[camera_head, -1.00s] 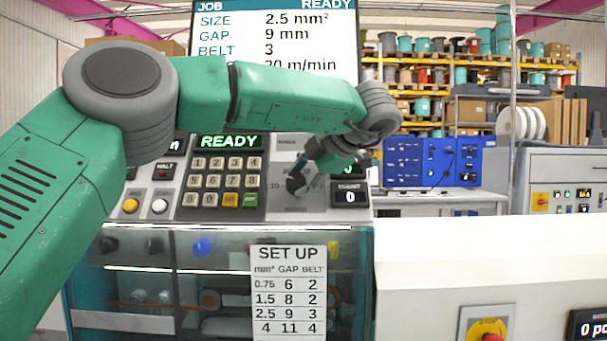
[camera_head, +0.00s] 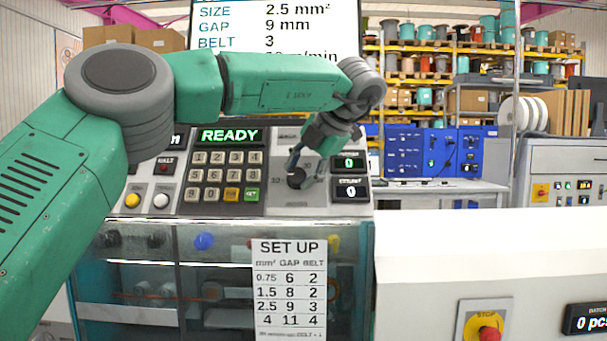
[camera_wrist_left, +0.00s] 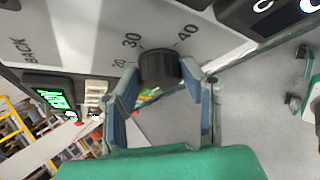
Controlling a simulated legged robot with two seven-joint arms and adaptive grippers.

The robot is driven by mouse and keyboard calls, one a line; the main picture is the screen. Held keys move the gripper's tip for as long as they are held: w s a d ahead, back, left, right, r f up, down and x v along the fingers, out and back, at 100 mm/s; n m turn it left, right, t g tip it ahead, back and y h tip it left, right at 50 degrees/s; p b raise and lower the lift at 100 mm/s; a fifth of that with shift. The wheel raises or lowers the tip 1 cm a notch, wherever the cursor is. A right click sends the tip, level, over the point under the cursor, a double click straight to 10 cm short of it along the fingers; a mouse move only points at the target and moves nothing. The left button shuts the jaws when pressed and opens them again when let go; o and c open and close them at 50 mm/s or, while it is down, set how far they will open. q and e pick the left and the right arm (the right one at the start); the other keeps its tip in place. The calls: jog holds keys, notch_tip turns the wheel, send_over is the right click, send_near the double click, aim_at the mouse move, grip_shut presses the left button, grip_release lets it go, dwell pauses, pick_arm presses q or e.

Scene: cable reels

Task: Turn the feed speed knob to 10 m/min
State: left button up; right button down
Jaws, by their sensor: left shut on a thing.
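The feed speed knob (camera_head: 296,178) is a small dark round knob on the machine's sloped panel, right of the keypad. In the left wrist view the dark ribbed knob (camera_wrist_left: 158,68) sits between my fingertips, with 20, 30 and 40 printed on the dial around it. Its pointer mark cannot be made out. My left gripper (camera_head: 304,176) reaches down to the panel and is shut on the knob; its two blue-padded fingers (camera_wrist_left: 160,82) flank it. My right gripper is not in view.
A keypad (camera_head: 222,175) and green READY display (camera_head: 229,136) lie left of the knob. Two small displays, one (camera_head: 350,163) reading 0, lie close to its right. A SET UP card (camera_head: 289,290) hangs below. A red stop button (camera_head: 489,333) is at lower right.

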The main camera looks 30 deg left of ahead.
pick_arm(q)
jog(key=o, duration=1)
jog(key=shift+s, duration=0.1)
jog(key=shift+o, duration=0.7)
jog(key=shift+s, duration=0.2)
jog(key=shift+w, duration=0.1)
jog(key=shift+d+r, duration=0.15)
jog(key=v, duration=1.1)
jog(key=shift+d+r, duration=0.25)
jog(key=shift+r, duration=0.1)
jog(key=shift+a, duration=0.2)
jog(key=shift+f, duration=0.1)
